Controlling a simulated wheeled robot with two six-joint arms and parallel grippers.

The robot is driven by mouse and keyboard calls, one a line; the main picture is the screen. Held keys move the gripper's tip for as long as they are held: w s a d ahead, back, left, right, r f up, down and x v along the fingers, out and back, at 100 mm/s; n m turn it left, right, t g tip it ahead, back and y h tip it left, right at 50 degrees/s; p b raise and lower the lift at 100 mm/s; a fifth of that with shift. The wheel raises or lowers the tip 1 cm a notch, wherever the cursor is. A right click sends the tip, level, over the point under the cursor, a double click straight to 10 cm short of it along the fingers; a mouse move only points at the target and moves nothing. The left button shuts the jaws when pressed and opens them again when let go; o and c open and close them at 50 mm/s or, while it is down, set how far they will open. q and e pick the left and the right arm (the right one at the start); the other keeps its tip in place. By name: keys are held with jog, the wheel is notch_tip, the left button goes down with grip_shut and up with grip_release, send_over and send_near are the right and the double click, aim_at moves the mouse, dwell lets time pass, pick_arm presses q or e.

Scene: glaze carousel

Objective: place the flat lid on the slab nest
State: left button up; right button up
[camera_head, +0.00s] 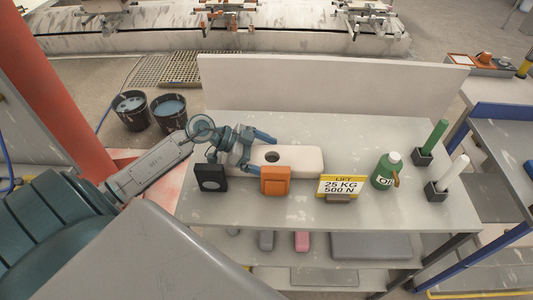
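My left gripper (258,153) reaches in from the left over the bench. Its two fingers are spread apart, one toward the back and one toward the front, at the left end of a long white slab (305,158) with a dark round hole. I see nothing held between the fingers; I cannot tell whether they touch the slab. An orange square piece (275,180) stands upright in front of the slab. A black square piece (211,177) with a grey disc stands left of it. I cannot tell which piece is the flat lid or the slab nest. My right gripper is not in view.
A yellow load sign (340,187), a green bottle (385,171), and green (435,138) and white (452,174) rods in black holders stand to the right. A tall white panel (330,85) closes the back. Grey and pink pieces lie on the shelf below.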

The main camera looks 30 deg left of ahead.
pick_arm(q)
jog(key=shift+r, duration=0.15)
jog(key=shift+s+a+r, duration=0.15)
jog(key=shift+s+a, duration=0.05)
jog(key=shift+a, duration=0.15)
jog(key=v, duration=0.4)
jog(key=shift+b, duration=0.4)
jog(key=shift+v, duration=1.15)
jog(key=p+v, duration=0.2)
jog(key=shift+s+a+r+p, duration=0.15)
jog(key=shift+r+p, duration=0.05)
jog(key=shift+p, duration=0.1)
jog(key=shift+s+a+r+p, duration=0.3)
jog(key=shift+a+r+p, duration=0.2)
jog(key=shift+p, duration=0.45)
jog(key=shift+s+a+p, duration=0.2)
jog(key=shift+a+p, duration=0.1)
jog(key=shift+p, duration=0.1)
jog(key=shift+a, duration=0.15)
